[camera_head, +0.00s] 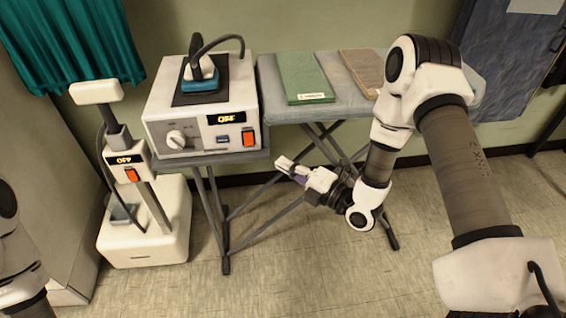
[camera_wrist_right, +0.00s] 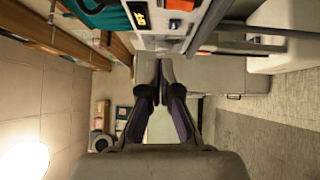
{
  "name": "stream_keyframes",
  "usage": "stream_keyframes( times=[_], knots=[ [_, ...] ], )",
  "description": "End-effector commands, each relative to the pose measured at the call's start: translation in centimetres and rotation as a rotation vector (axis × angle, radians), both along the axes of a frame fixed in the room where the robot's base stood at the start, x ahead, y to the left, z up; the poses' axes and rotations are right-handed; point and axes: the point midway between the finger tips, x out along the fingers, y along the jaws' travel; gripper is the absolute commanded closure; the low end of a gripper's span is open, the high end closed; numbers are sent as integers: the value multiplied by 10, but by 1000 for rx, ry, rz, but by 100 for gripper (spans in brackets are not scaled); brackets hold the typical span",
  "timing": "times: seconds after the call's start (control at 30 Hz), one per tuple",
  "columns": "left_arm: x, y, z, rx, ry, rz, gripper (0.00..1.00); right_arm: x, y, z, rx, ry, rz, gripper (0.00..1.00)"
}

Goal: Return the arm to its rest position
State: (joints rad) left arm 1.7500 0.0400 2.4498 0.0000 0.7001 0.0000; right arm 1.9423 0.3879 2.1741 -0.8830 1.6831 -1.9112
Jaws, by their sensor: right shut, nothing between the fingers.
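My right arm (camera_head: 455,150) reaches in from the right of the head view and bends down in front of the ironing board. Its gripper (camera_head: 285,167) points left and hangs in the air, below the level of the board's top. In the right wrist view the two fingers (camera_wrist_right: 161,72) meet at the tips with nothing between them. Part of my left arm (camera_head: 15,255) shows at the left edge of the head view. Its gripper is out of the picture.
An ironing board (camera_head: 345,98) carries a steam station (camera_head: 203,110) reading OFF, with an iron (camera_head: 201,76) on top, a green folded cloth (camera_head: 304,76) and a brown one (camera_head: 362,70). A white floor appliance (camera_head: 145,225) with an OFF display stands left. Front floor is clear.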

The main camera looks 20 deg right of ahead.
Motion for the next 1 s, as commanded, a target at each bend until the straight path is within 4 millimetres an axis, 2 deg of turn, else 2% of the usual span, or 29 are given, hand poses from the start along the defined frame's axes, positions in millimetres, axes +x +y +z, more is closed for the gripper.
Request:
stream_keyframes(
  times=[0.17,0.27,0.37,0.47,0.53,0.63,0.7,0.77,0.8,0.9,1.0],
  knots=[
    [0,0,0,0,0,0,50,0,0,0,0,0,0,100],
    [0,0,8,0,1,0,50,-3,3,1,-3,14,8,100],
    [0,0,30,0,0,0,50,-20,30,-3,-25,86,62,100],
    [0,0,48,0,0,0,50,-53,48,-48,-45,382,35,100],
    [0,0,57,0,0,0,50,-87,48,-86,32,697,-58,100],
    [0,0,63,0,0,0,50,-143,34,-129,194,1112,-305,100],
    [0,0,66,0,0,0,50,-184,19,-149,336,1350,-555,100],
    [0,0,65,0,0,0,50,-219,5,-160,479,1504,-813,100],
    [0,0,64,0,0,0,50,-239,-4,-164,584,1569,-992,100],
    [0,0,63,0,1,0,50,-274,-19,-167,823,1630,-1369,100],
    [0,0,63,0,1,0,50,-286,-22,-167,975,1622,-1557,100]
  ],
)
